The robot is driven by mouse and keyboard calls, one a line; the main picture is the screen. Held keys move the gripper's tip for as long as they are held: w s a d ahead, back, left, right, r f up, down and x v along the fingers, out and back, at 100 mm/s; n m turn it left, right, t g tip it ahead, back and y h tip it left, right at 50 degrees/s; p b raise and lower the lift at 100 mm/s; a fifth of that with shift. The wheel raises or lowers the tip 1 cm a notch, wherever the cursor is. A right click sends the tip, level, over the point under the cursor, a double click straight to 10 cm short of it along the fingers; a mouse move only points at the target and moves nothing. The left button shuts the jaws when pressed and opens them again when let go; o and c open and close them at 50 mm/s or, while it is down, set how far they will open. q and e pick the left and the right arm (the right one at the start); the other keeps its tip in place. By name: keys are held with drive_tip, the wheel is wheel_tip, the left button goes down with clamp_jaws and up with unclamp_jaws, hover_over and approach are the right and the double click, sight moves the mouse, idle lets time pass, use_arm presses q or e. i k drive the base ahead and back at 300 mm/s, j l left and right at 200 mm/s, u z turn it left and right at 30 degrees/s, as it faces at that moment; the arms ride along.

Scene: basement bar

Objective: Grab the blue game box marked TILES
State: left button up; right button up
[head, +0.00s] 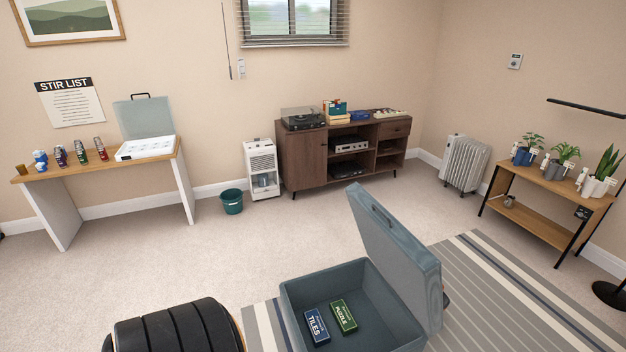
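The blue game box marked TILES (316,325) lies flat inside an open grey-blue chest (296,303) on the floor in the lower middle of the head view. A green box marked PUZZLE (343,316) lies just to its right in the same chest. The chest's lid (398,250) stands raised on its right side. The chest's lower part is cut off by the frame's bottom edge. Neither of my grippers shows in this view.
A dark ribbed rounded object (175,328) stands left of the chest. A striped rug (500,285) lies under and right of it. A bar table (95,168), a sideboard (305,160) and a plant stand (545,215) line the walls.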

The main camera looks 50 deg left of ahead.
sight(319, 333)
drive_tip(key=i+j, duration=0.1)
drive_tip(key=j, duration=1)
drive_tip(key=i+j, duration=0.1)
drive_tip(key=j, duration=2.05)
drive_tip(key=i+j, duration=0.15)
drive_tip(key=j, duration=0.9)
